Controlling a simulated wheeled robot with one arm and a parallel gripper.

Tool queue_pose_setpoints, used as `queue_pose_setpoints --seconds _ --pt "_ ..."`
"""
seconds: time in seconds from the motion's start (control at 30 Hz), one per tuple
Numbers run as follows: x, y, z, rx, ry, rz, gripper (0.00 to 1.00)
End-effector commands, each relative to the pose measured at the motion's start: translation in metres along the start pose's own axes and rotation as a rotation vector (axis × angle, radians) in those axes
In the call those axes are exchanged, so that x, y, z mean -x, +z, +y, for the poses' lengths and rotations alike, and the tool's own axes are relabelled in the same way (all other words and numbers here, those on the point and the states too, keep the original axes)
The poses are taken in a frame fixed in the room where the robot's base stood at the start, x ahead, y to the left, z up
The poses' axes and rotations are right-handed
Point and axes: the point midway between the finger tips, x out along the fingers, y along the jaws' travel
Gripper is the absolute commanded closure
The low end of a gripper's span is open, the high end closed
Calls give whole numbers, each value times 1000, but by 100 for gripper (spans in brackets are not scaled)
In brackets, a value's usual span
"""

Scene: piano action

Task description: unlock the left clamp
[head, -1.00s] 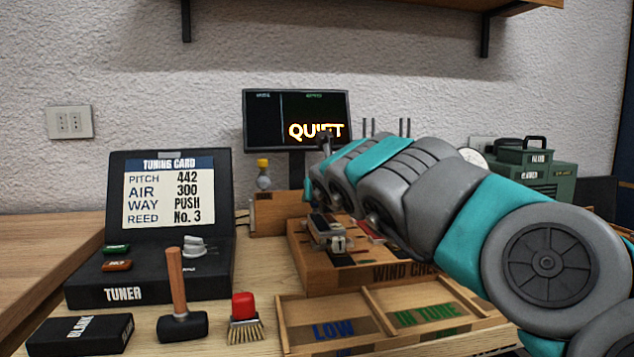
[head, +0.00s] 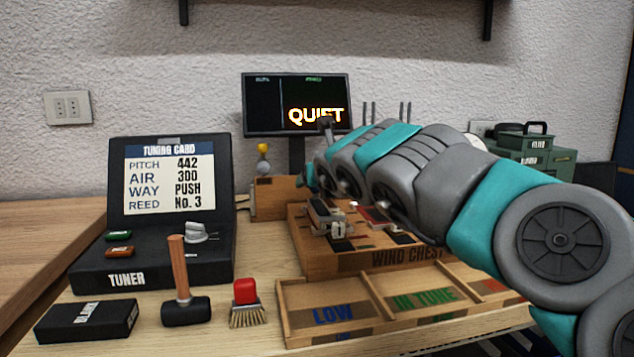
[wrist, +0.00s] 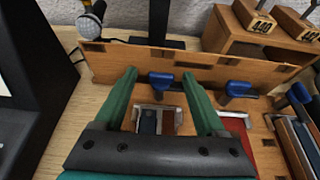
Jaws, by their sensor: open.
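The left clamp (wrist: 161,79) shows in the wrist view as a blue-handled piece at the back of the wooden wind chest (head: 340,262). Below the clamp, between the fingers, lies a metal-framed block (wrist: 157,122) with blue and brown strips. In the head view my arm hides the clamp and most of the gripper.
Two more blue-handled clamps (wrist: 237,90) stand to the right. A wooden rail (wrist: 115,62) runs behind them, with numbered blocks (wrist: 262,22) beyond. A tuner (head: 150,270), mallet (head: 184,311), brush (head: 246,305) and sorting tray (head: 283,312) are in front. The monitor (head: 297,80) reads QUIET.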

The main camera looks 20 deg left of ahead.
Motion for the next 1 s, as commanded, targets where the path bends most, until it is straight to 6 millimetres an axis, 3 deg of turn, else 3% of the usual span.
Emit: queue_pose_setpoints --seconds 0.37,0.8,1.0 --pt "6 -1 0 1 0 1 28" --pt "63 0 0 -1 2 -1 28" --pt "77 -1 1 1 2 0 28"
